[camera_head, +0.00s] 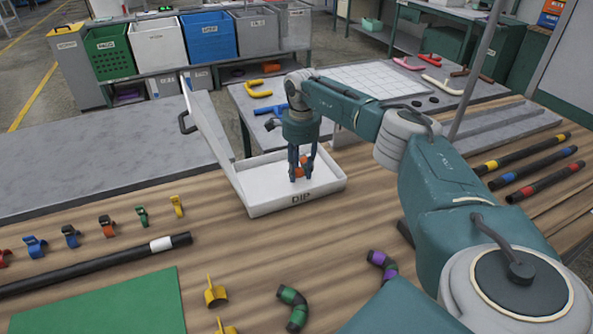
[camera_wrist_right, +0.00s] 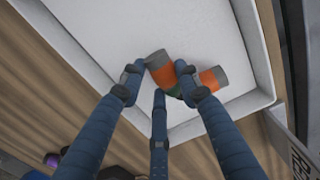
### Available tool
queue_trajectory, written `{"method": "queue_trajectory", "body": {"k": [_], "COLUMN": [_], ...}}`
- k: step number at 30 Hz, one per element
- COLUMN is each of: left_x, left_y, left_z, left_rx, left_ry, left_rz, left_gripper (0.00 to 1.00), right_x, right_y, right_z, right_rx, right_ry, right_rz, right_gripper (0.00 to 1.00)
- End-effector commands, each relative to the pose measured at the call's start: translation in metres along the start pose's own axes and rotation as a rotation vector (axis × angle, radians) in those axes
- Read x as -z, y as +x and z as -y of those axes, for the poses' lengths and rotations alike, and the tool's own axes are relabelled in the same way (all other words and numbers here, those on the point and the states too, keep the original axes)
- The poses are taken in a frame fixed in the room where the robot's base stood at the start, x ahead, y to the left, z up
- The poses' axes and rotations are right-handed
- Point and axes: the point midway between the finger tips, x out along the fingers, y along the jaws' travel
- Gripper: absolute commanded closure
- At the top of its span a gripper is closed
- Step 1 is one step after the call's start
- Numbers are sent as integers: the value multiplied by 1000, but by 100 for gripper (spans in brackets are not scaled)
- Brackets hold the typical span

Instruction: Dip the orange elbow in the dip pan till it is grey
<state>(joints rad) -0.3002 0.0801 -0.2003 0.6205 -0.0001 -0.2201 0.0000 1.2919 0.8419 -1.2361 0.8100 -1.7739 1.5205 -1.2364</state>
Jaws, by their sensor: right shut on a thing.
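The orange elbow (camera_head: 298,173) is between the fingers of my right gripper (camera_head: 301,170), low inside the dip pan (camera_head: 265,204). In the right wrist view the elbow (camera_wrist_right: 164,75) has grey ends, orange behind them and a dark greenish patch near its middle. The right gripper (camera_wrist_right: 160,82) is shut on it with three blue fingers, which hide part of it. The pan is a white shallow tray labelled DIP, with its white lid (camera_head: 208,125) standing open at the left. I cannot tell whether the elbow touches the pan's floor. My left gripper is not in view.
A green-and-black elbow (camera_head: 292,308) and a purple-and-black elbow (camera_head: 382,263) lie in front on the wooden table. Several coloured clips (camera_head: 107,226) and a black hose (camera_head: 95,265) lie at the left. More hoses (camera_head: 525,152) lie at the right. Bins (camera_head: 207,38) stand behind.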

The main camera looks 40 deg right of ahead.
Motion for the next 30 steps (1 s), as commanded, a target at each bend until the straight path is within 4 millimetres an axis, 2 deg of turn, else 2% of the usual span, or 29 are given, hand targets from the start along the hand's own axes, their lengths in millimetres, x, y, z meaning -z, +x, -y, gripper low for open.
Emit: {"method": "queue_trajectory", "body": {"k": [11,30], "left_x": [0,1], "left_y": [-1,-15], "left_z": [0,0], "left_rx": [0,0], "left_ry": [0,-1], "left_rz": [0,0], "left_gripper": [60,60], "right_x": [-3,-59], "right_y": [-1,1], "right_z": [0,-5], "right_rx": [0,0], "right_ry": [-1,-2], "right_rz": [0,-1], "right_gripper": [94,94]}}
